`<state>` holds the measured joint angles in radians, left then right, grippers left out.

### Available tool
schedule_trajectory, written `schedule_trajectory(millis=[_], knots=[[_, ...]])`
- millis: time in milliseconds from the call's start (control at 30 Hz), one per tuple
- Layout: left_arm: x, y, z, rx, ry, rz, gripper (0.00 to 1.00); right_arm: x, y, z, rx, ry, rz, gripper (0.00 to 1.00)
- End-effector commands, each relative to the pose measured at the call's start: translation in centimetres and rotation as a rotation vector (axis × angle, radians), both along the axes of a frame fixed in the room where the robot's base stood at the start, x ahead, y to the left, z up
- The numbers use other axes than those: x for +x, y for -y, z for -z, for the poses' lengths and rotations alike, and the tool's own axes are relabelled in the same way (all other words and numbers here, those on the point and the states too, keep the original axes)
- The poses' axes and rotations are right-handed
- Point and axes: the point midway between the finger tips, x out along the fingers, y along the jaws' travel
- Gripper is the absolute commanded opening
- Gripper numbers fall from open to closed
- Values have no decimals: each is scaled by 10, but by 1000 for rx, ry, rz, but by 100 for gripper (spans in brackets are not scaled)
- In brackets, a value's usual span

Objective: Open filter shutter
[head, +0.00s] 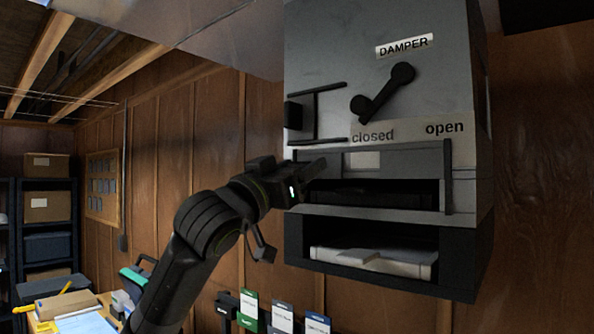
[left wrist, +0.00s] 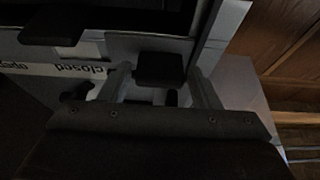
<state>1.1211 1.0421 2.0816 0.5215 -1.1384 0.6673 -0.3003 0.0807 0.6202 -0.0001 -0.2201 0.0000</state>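The grey cabinet (head: 330,40) on the wall carries a "DAMPER" label, a black lever, and "closed" and "open" labels. Below those labels is a grey shutter panel (head: 410,160) above a dark slot. My left gripper (head: 312,170) is at the panel's left end and hides part of it. In the left wrist view, which is upside down, the left gripper's fingers (left wrist: 163,85) are apart, with a dark block (left wrist: 160,68) between them. I cannot tell whether they touch it. A second dark block (left wrist: 52,25) shows further left. My right gripper is not in view.
The damper lever (head: 382,92) slants up to the right. A lower open bay (head: 375,262) holds a pale slab. Tagged items (head: 283,316) are on the wall below. A cluttered table (head: 75,318) and dark shelves (head: 47,225) stand at left. Wood panelling right of the cabinet is clear.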

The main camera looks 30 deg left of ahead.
Motion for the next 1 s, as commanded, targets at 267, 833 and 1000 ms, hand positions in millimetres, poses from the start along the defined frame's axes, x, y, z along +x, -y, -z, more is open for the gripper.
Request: schedule_trajectory(millis=[267,833,1000], knots=[[0,0,0,0,0,1,67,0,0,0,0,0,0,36],[-56,-5,29,5,3,-5,67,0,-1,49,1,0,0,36],[-80,-7,38,5,3,-4,67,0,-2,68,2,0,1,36]])
